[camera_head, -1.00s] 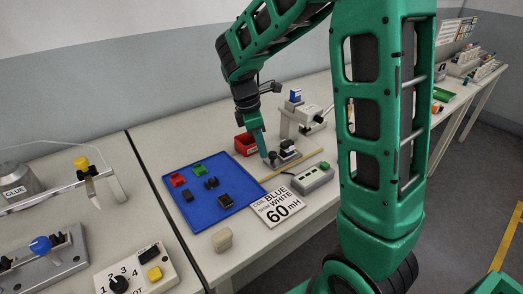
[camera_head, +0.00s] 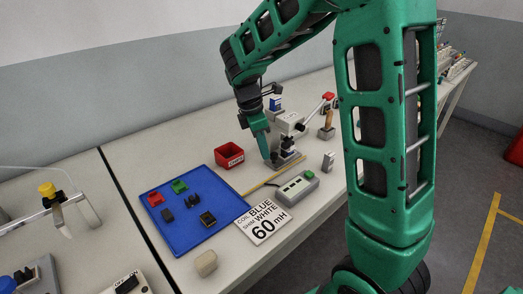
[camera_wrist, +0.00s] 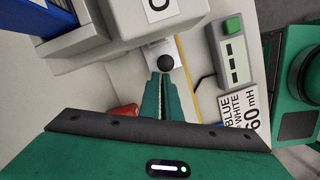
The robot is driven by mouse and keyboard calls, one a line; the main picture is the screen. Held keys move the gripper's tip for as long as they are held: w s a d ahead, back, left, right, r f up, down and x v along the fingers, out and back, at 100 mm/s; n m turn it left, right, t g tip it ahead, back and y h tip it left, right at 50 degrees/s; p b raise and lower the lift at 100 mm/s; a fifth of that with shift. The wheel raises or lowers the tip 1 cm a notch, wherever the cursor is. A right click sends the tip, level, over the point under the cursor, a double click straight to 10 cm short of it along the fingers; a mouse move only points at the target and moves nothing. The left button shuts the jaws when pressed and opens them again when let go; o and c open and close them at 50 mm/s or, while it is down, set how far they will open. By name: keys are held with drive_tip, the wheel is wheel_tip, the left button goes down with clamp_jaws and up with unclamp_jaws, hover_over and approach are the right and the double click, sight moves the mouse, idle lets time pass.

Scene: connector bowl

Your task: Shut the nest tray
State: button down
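The nest tray (camera_head: 289,161) is a light slide at the foot of a grey press (camera_head: 291,124), with a dark part standing on it below the press head. In the wrist view, the tray's black round knob (camera_wrist: 165,62) sticks out just in front of the press body (camera_wrist: 110,28). My gripper (camera_head: 271,162) is low at the tray's front end. In the wrist view, my gripper's fingers (camera_wrist: 163,80) lie close together with nothing visible between them. Their tips are right at the knob; I cannot tell whether they touch it. The press hides most of the tray there.
A red bin (camera_head: 229,155) stands left of the press. A blue mat (camera_head: 188,232) with several small parts lies nearer. A grey button box (camera_head: 298,188) and a white label card (camera_head: 263,222) are right of the mat. A yellow strip (camera_head: 262,184) runs along the table.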

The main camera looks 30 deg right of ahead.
drive_tip(key=shift+d, duration=0.3)
